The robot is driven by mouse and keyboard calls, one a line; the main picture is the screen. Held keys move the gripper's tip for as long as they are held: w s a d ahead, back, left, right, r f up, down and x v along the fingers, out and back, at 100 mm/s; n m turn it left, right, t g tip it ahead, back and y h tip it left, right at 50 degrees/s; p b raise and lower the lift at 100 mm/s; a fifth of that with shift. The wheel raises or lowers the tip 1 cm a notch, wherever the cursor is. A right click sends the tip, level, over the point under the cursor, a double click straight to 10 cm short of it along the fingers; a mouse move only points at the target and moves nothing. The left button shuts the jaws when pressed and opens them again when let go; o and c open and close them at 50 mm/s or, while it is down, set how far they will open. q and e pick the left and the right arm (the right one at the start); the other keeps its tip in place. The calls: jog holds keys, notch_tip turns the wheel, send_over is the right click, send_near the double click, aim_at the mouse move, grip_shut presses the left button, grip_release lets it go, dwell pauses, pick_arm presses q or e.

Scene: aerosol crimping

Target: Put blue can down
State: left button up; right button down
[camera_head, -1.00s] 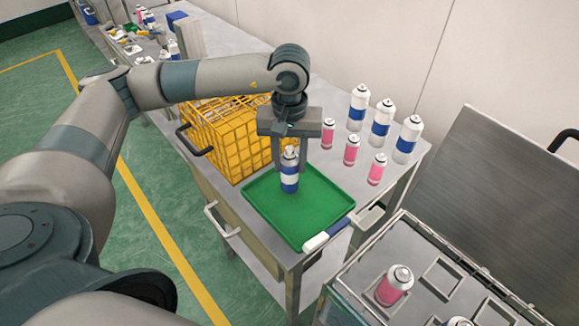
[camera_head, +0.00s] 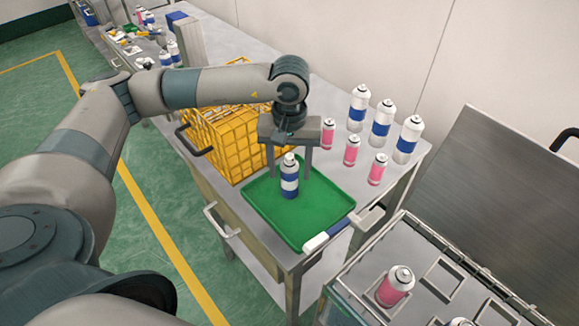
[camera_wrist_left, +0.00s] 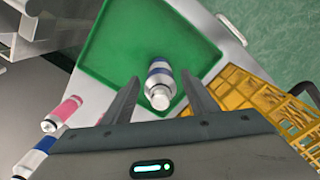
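The blue can (camera_head: 289,180), white with a blue band, stands upright on the green tray (camera_head: 325,205). It also shows in the left wrist view (camera_wrist_left: 159,82), on the tray between my fingertips. My left gripper (camera_head: 289,166) is open around the upper part of the can, with a finger on each side. In the left wrist view (camera_wrist_left: 160,78) there is a gap between each finger and the can. My right gripper is not in view.
A yellow crate (camera_head: 226,140) stands left of the tray. Several pink and blue-banded cans (camera_head: 381,118) stand behind and to its right. A white and blue cylinder (camera_head: 318,241) lies at the tray's front edge. A slotted metal case (camera_head: 437,276) holds a pink can at front right.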

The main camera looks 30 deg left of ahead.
pick_arm(q)
jog(key=shift+r, duration=0.1)
jog(key=shift+r, duration=0.15)
notch_tip(320, 180, up, 12)
jog(key=p, duration=0.3)
dwell(0.3)
jog(key=shift+s+f, duration=0.15)
jog(key=shift+f, duration=0.1)
dwell(0.4)
